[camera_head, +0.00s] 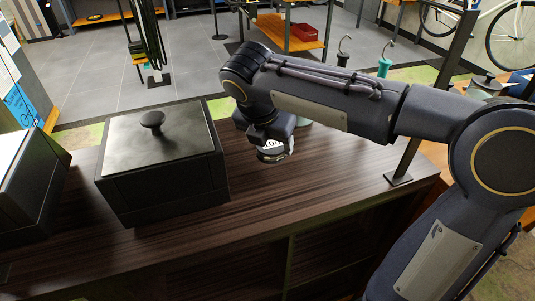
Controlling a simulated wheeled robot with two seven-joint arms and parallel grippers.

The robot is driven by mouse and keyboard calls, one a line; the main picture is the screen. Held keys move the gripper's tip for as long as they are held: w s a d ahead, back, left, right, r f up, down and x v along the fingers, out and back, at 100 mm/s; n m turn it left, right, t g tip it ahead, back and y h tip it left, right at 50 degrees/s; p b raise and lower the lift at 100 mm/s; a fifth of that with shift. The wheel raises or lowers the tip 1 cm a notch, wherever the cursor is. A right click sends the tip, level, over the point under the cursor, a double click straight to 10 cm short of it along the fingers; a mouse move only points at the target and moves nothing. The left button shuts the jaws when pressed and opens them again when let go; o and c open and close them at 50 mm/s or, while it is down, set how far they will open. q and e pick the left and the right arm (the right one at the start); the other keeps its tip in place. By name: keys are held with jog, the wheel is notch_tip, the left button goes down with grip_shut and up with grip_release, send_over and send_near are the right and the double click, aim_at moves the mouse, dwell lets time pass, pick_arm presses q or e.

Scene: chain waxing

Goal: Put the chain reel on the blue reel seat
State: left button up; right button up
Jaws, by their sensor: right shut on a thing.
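My right arm comes in from the right, and its gripper (272,153) points down over the dark wooden counter, right of the black lidded box. It is shut on a small dark thing with a white marked patch (274,152), mostly hidden by the gripper. This may be the chain reel, but I cannot tell for sure. A pale green round thing (304,122) shows partly behind the gripper; I cannot tell whether it is the reel seat. No clearly blue seat shows on the counter. My left gripper is not in view.
The black box (160,165) with a knobbed lid stands on the counter (330,195) at left. Another dark box (40,190) is at the far left. A dark post with a foot (398,178) rises at the right. The counter's front middle is clear.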

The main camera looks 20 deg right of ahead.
aim_at(268, 153)
jog(key=shift+w+a+f, duration=0.1)
jog(key=shift+w+f, duration=0.2)
jog(key=shift+f, duration=0.1)
jog(key=shift+w+f+b, duration=0.2)
jog(key=shift+f+b, duration=0.2)
jog(key=shift+f, duration=1.35)
jog(key=o, duration=1.3)
jog(key=shift+f, duration=0.15)
jog(key=shift+c, duration=0.2)
